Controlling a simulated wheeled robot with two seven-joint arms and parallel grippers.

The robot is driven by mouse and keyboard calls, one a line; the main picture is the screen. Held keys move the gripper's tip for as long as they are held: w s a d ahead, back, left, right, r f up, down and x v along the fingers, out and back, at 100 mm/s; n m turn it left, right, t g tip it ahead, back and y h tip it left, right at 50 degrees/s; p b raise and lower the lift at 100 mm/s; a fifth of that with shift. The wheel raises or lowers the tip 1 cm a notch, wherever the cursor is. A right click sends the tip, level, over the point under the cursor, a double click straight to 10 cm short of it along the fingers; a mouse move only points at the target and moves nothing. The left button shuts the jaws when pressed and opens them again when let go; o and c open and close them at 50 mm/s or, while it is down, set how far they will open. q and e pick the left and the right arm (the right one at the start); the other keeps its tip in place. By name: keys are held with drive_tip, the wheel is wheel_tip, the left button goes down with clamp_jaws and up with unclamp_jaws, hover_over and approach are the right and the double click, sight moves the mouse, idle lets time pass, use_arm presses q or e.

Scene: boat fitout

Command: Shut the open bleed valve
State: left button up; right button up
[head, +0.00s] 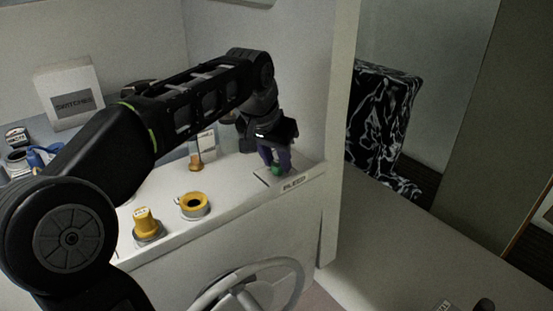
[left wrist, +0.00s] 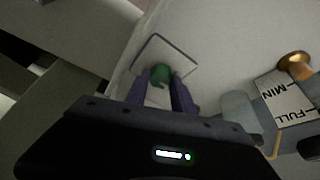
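The bleed valve shows as a green knob (head: 277,171) on a pale square plate at the right end of the white counter, above a label reading BLEED (head: 294,183). In the left wrist view the green knob (left wrist: 160,73) sits in front of its plate (left wrist: 176,53). My left gripper (head: 276,160) reaches down over the knob from above. Its purple fingers (left wrist: 161,88) stand apart, one on each side of the knob. Whether they press on it I cannot tell. The fingers partly hide the valve. My right gripper is not in view.
A MIN/FULL gauge label (left wrist: 287,103) is beside the gripper. A pale wall edge (head: 340,130) rises just right of the valve. A wheel (head: 291,268) is below.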

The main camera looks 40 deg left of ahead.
use_arm(q)
drive_tip(key=o, duration=0.4)
drive_tip(key=shift+r, duration=0.1)
drive_tip(key=v, duration=0.7)
drive_tip(key=shift+s+r, duration=0.15)
drive_tip(key=shift+r, duration=0.2)
